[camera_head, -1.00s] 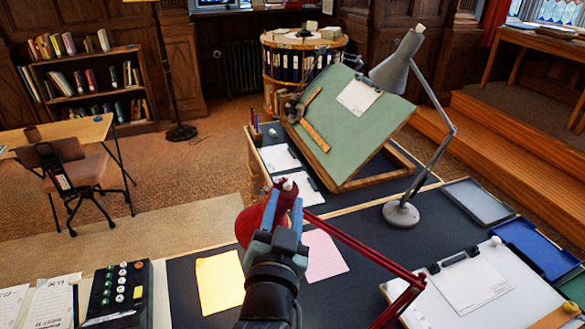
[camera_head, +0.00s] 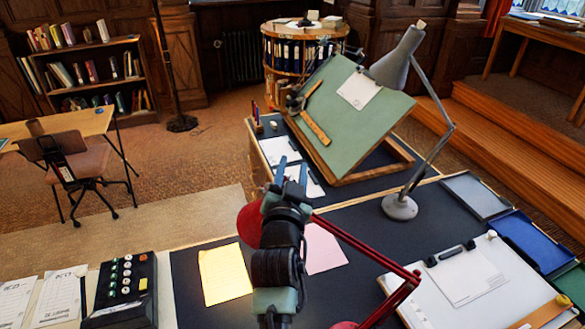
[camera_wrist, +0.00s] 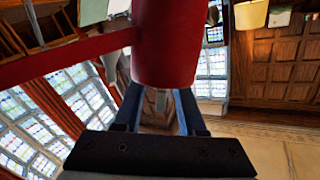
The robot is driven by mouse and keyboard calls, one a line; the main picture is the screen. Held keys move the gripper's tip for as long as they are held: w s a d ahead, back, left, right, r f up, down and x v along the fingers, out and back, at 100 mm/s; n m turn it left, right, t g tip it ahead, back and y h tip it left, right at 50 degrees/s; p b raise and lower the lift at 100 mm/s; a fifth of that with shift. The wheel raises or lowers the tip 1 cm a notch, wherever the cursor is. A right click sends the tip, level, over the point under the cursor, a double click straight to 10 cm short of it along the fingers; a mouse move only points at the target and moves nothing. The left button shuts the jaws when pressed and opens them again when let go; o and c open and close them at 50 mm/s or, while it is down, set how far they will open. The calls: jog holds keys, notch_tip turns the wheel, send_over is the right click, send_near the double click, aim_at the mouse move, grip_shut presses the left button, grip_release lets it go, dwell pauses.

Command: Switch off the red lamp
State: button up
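The red lamp (camera_head: 249,224) has its shade partly hidden behind my gripper (camera_head: 292,170) in the head view. Its red arm (camera_head: 362,248) runs down to the right, over the dark desk. In the wrist view, the red shade (camera_wrist: 178,45) fills the top middle, close to the camera, with the red arm leaving to the left. A small grey piece shows below the shade, between my two blue fingers (camera_wrist: 158,108). The fingers stand apart and look open; I cannot tell whether they touch the lamp.
A grey lamp (camera_head: 401,207) stands at the right, beside a tilted green drafting board (camera_head: 350,125). A yellow sheet (camera_head: 224,274) and a pink sheet (camera_head: 322,250) lie on the desk. A black button box (camera_head: 122,298) is at the front left. A white board (camera_head: 505,290) lies at the right.

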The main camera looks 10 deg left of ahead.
grip_shut()
